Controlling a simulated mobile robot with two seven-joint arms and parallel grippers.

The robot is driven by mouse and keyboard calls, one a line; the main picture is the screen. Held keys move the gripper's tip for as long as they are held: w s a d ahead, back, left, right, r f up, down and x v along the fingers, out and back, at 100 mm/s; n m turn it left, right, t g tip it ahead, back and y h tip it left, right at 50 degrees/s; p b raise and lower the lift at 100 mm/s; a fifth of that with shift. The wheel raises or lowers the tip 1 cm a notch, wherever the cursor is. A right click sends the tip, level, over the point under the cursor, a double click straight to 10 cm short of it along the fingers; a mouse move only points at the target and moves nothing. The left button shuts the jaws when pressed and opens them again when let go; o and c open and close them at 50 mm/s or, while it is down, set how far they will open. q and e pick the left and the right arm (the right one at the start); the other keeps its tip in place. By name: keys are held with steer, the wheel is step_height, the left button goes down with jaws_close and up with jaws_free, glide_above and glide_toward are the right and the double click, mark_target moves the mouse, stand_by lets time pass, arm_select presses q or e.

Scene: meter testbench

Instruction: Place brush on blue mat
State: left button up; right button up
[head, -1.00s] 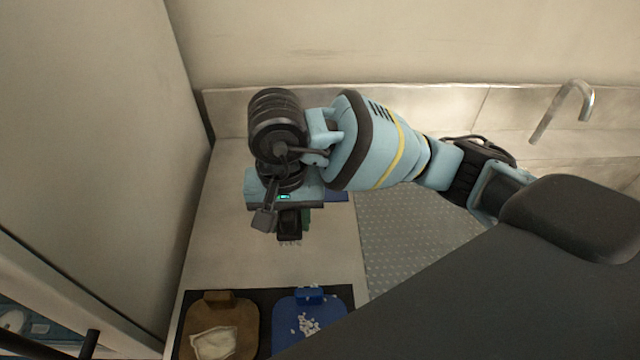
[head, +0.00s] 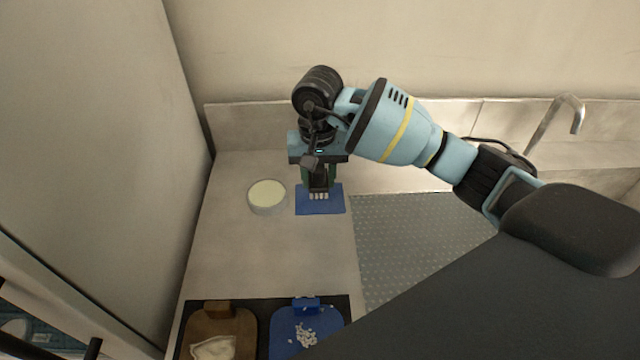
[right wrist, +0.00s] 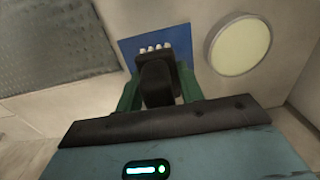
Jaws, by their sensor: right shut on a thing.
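The blue mat (head: 322,205) lies flat on the counter, left of the grey textured panel. My right gripper (head: 318,184) points down over the mat's back part and is shut on the brush (head: 319,196). The brush shows as a dark body with a row of pale bristle tufts at its front end. In the right wrist view the brush (right wrist: 157,80) sits between the green fingers, with the blue mat (right wrist: 187,42) behind it. I cannot tell whether the brush touches the mat. My left gripper is not in view.
A round white dish (head: 267,196) with a pale yellow top stands just left of the mat. A brown board (head: 240,325) and a blue board (head: 283,348) with white bits lie at the front. A tap (head: 575,115) stands at the back right.

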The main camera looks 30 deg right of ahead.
mark_target(319, 186)
steer(key=shift+w+d, duration=0.25)
steer(key=shift+d, duration=0.05)
steer(key=shift+f+p, duration=0.3)
steer(key=shift+f, duration=1.5)
steer(key=shift+f, duration=0.1)
steer(key=shift+f, duration=0.1)
steer(key=o, duration=0.9)
steer(key=shift+o, duration=0.2)
step_height(319, 186, up, 12)
steer(key=shift+r, duration=0.2)
